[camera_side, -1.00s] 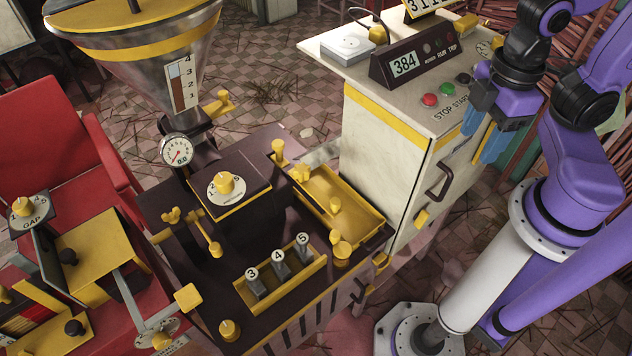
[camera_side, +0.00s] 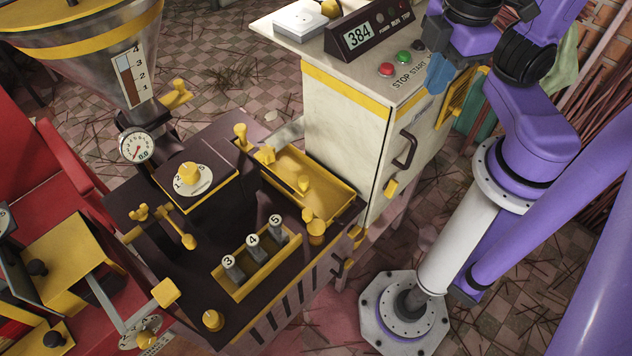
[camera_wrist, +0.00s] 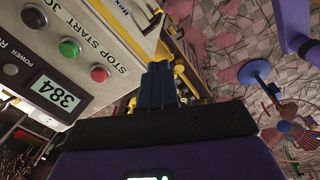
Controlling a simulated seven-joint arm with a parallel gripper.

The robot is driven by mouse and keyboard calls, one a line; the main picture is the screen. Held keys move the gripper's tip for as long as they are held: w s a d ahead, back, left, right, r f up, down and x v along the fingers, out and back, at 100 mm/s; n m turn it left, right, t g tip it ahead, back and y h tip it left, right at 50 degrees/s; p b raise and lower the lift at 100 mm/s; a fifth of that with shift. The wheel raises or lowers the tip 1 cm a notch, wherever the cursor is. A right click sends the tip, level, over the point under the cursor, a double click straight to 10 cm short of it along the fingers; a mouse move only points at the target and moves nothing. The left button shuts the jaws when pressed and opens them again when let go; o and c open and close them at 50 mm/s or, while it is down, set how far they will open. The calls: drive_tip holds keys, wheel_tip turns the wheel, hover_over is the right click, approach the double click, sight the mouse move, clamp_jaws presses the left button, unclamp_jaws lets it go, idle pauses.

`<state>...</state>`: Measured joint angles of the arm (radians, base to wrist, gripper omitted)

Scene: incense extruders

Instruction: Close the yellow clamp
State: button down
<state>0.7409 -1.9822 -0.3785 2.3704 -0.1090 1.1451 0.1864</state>
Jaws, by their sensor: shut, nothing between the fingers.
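My gripper (camera_side: 440,76) has blue fingers held together, with nothing between them. It hangs beside the right end of the pale cabinet's top, near the buttons and well apart from the dark extruder. The wrist view shows the shut fingers (camera_wrist: 158,84) pointing past the cabinet edge. The dark extruder (camera_side: 200,300) carries several yellow fittings. A yellow lever (camera_side: 181,236) lies at the front left of its raised block, beside a yellow wing-shaped piece (camera_side: 138,212). A yellow upright handle (camera_side: 240,135) stands behind. I cannot tell which fitting is the clamp, or whether it is closed.
The pale cabinet (camera_side: 345,120) stands between my gripper and the extruder, with a red button (camera_side: 386,69), a green button (camera_side: 402,57) and a 384 display (camera_side: 357,36). A yellow tray (camera_side: 325,180) and numbered dies (camera_side: 253,245) sit on the extruder. A steel hopper (camera_side: 95,70) rises at left.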

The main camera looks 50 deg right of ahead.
sight(300, 177)
drive_tip(key=s+a+n+t+y, duration=0.1)
drive_tip(key=a+t+y, duration=0.15)
drive_tip(key=a, duration=0.55)
drive_tip(key=s+a+t+y, duration=0.1)
drive_tip(key=a+t, duration=0.2)
drive_tip(key=a, duration=0.5)
wheel_tip(300, 177, down, 11)
drive_tip(key=w+a+f, duration=0.1)
drive_tip(key=w+f, duration=0.6)
drive_tip(key=w, duration=0.3)
drive_tip(key=shift+a, duration=0.2)
drive_tip(key=shift+w, duration=2.15)
